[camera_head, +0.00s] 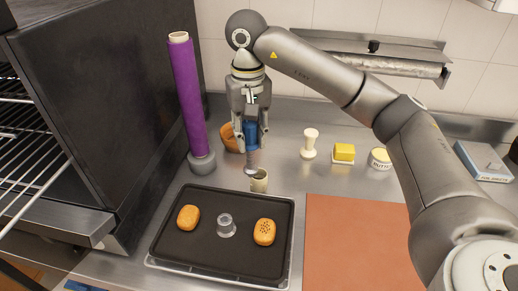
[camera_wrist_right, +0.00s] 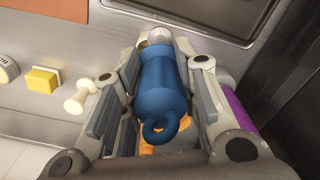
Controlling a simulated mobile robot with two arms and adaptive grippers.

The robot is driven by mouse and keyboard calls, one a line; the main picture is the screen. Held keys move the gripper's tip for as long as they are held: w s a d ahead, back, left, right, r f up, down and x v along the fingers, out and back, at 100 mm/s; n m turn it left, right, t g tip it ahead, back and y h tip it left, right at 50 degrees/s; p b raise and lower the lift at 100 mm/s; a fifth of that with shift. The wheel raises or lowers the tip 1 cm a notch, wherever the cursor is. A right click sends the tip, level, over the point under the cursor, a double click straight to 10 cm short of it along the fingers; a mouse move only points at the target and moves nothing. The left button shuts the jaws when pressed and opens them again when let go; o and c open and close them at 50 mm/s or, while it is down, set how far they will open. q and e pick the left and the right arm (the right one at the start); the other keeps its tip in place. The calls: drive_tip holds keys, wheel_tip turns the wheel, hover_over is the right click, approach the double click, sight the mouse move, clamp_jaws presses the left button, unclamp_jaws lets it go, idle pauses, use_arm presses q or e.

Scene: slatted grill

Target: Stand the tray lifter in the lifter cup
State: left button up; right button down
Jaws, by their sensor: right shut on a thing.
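The tray lifter has a blue handle (camera_head: 251,134) and a metal lower end (camera_head: 251,168). My right gripper (camera_head: 251,145) is shut on the handle and holds it roughly upright, pointing down. The handle with its blue loop also shows between the fingers in the right wrist view (camera_wrist_right: 163,85). The lifter cup (camera_head: 260,184) is a small beige cup behind the black tray. The lifter's metal end overlaps the cup's upper left rim in the head view; I cannot tell whether it is inside. My left gripper is not in view.
A pale pestle-like thing (camera_head: 310,142), a yellow block (camera_head: 344,152) and a terracotta board (camera_head: 355,245) are right.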

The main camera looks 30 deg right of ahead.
drive_tip(key=w+d+f+p, duration=0.3)
drive_tip(key=d+f, duration=0.1)
drive_tip(key=f, duration=0.5)
drive_tip(key=shift+w+f, duration=0.15)
drive_tip(key=c, duration=1.6)
unclamp_jaws()
drive_tip(key=shift+f, duration=0.1)
drive_tip(key=o, duration=0.5)
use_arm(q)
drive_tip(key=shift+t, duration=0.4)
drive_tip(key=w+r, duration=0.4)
